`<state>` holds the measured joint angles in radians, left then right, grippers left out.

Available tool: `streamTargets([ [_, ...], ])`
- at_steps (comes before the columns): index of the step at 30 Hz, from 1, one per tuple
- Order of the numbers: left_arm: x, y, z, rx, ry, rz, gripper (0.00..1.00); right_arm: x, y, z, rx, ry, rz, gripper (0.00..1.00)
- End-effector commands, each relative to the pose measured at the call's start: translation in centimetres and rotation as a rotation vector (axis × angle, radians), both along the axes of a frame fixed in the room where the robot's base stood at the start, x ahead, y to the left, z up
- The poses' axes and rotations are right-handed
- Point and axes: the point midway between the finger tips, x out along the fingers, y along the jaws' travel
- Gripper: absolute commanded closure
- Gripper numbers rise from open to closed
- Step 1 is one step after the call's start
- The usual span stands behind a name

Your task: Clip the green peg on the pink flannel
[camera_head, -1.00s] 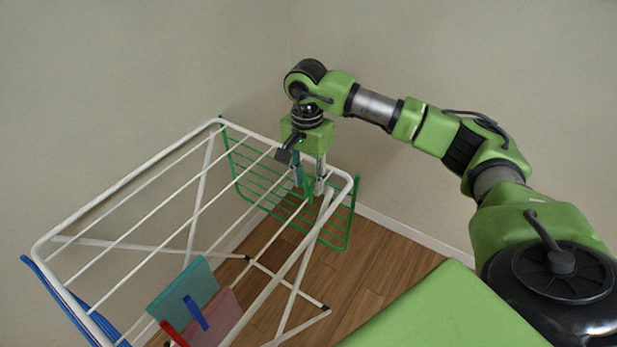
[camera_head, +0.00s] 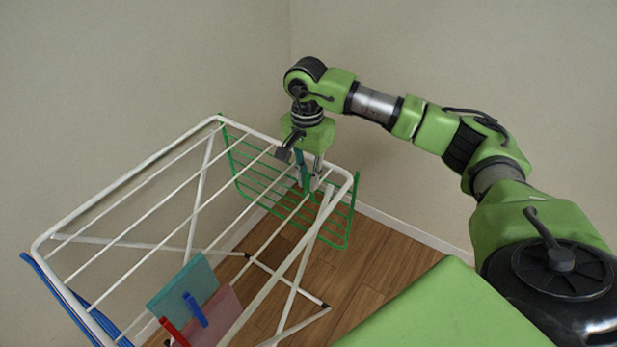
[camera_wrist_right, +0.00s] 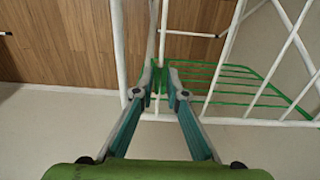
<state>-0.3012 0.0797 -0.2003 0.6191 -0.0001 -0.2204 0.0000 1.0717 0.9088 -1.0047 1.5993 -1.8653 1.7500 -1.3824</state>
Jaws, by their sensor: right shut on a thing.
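My right gripper (camera_head: 309,184) points down at the far right end of the drying rack, beside the green wire rack. Its fingertips (camera_wrist_right: 160,78) are drawn together on a small green thing (camera_wrist_right: 155,83), which looks like the green peg; the fingers hide most of it. The pink flannel (camera_head: 226,302) hangs at the near end of the rack, well away from the gripper. A blue peg (camera_head: 195,310) and a red peg (camera_head: 174,332) are at the flannels there. My left gripper is not in view.
The white drying rack (camera_head: 128,177) has several parallel rods. A teal flannel (camera_head: 170,290) hangs next to the pink one. The green wire rack (camera_head: 340,235) hangs at the far end, close to my gripper. Blue rods (camera_head: 50,285) lie along the left end. Walls stand behind.

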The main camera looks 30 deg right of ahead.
Motion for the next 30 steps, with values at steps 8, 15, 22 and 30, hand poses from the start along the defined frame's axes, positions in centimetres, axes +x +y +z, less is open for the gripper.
streamTargets([
  [8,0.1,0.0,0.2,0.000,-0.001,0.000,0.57,0.0,0.0,0.3,0.000,-0.001,0.000,1.00],
  [15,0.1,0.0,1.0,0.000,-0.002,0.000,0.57,0.0,0.0,1.5,0.000,0.000,0.000,1.00],
  [22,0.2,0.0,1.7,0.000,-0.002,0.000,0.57,0.0,0.0,2.7,-0.001,0.000,0.000,1.00],
  [30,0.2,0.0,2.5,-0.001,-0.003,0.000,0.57,0.0,0.0,4.1,0.000,-0.001,0.000,1.00],
])
